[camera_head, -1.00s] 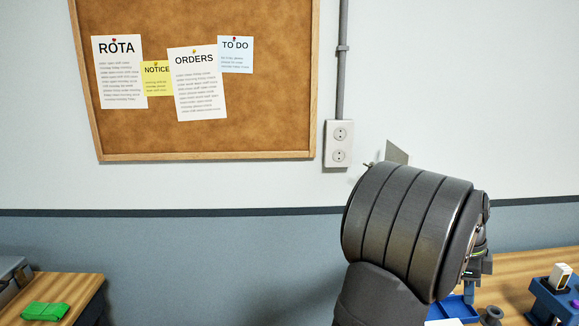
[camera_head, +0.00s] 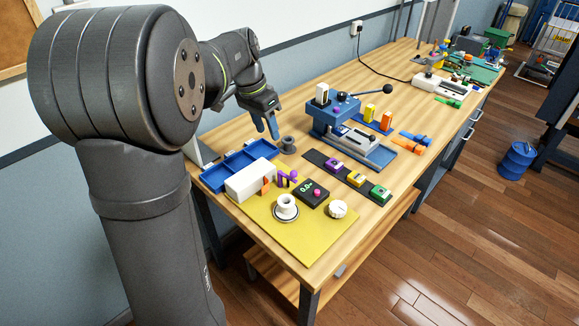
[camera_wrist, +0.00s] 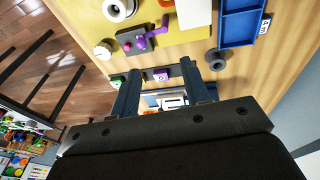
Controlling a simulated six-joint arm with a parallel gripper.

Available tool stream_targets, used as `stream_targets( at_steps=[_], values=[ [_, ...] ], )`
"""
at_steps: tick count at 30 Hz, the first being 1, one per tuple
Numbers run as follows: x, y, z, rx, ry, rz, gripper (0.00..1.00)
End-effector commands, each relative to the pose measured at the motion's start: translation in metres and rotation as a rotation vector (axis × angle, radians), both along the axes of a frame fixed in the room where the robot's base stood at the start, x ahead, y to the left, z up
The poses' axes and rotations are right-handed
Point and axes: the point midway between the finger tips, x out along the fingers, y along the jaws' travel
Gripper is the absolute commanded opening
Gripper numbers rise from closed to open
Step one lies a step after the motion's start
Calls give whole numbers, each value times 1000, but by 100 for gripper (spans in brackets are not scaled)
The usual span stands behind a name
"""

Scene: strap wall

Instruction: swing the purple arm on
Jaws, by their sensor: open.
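The purple arm (camera_head: 287,178) is a small bent purple piece between a white block and a black box (camera_head: 313,194) with a pink knob, on the yellow mat. In the wrist view the purple arm (camera_wrist: 161,27) stands beside that box (camera_wrist: 132,41). How it is attached is too small to tell. My gripper (camera_head: 268,130) points down above the bench, behind the mat near a grey spool, touching nothing I can make out. In the wrist view my gripper (camera_wrist: 161,86) has its two fingers apart with nothing held between them.
The white block (camera_head: 246,181) and a blue tray (camera_head: 225,172) lie close to the purple arm. A white flanged piece (camera_head: 286,208) and a white dial (camera_head: 338,209) stand in front. A blue press (camera_head: 335,115) with a long lever and a dark strip (camera_head: 320,160) lie right.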

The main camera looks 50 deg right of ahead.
Motion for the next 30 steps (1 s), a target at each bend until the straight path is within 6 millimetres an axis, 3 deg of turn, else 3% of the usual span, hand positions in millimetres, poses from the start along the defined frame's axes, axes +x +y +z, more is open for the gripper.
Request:
stream_targets(
  at_steps=[16, 24, 30],
  values=[
    [-39, -3, 38, 108, 135, 927, 43],
    [-44, -4, 40, 125, 159, 1086, 43],
    [-47, -8, 15, 129, 159, 1088, 43]
  ],
)
